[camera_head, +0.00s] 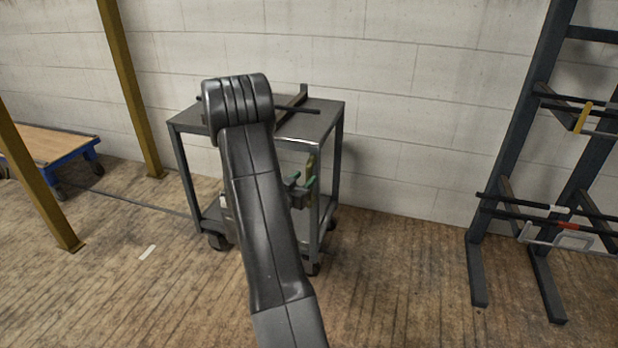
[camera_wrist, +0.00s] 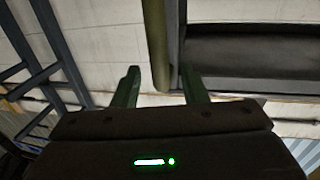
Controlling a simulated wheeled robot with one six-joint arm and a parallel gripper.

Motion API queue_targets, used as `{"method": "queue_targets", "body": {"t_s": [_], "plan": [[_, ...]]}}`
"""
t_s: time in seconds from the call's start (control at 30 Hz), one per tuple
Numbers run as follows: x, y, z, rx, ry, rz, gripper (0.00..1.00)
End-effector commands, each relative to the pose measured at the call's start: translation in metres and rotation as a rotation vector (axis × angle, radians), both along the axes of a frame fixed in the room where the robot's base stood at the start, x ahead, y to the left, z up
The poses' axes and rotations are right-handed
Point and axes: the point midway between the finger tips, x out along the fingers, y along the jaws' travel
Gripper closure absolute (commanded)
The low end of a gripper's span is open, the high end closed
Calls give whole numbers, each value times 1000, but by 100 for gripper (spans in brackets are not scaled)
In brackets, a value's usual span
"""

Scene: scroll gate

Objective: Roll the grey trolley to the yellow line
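The grey trolley (camera_head: 325,121) stands by the back wall in the head view, upright on dark castors, with a top and a lower shelf. My arm hides part of its front. My gripper (camera_head: 300,181) is open at the trolley's near right side, with green fingertips. In the wrist view its two fingers (camera_wrist: 159,80) are apart. An olive upright bar (camera_wrist: 155,40) appears between them in the picture, beside a dark grey trolley part (camera_wrist: 250,50). The bar also shows in the head view (camera_head: 311,166). I cannot tell whether the fingers touch it. No yellow line shows on the floor.
Two yellow posts (camera_head: 133,85) stand left of the trolley, with a blue wooden-topped cart (camera_head: 50,146) beyond. A dark strip (camera_head: 140,203) crosses the floor between. A dark rack (camera_head: 520,135) with bars stands at right. The floor (camera_head: 400,265) between trolley and rack is clear.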

Motion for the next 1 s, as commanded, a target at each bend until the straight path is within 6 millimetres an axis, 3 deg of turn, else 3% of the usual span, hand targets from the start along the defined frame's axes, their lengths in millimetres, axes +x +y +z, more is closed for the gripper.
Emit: {"method": "queue_targets", "body": {"t_s": [0.23, 0.6, 0.8, 1.0], "plan": [[27, -16, -1, 1, 0, -1, 61], [32, -18, 0, 0, 0, 1, 61], [32, -18, 0, 0, 0, 0, 98], [32, -18, 0, 0, 0, 0, 100]]}}
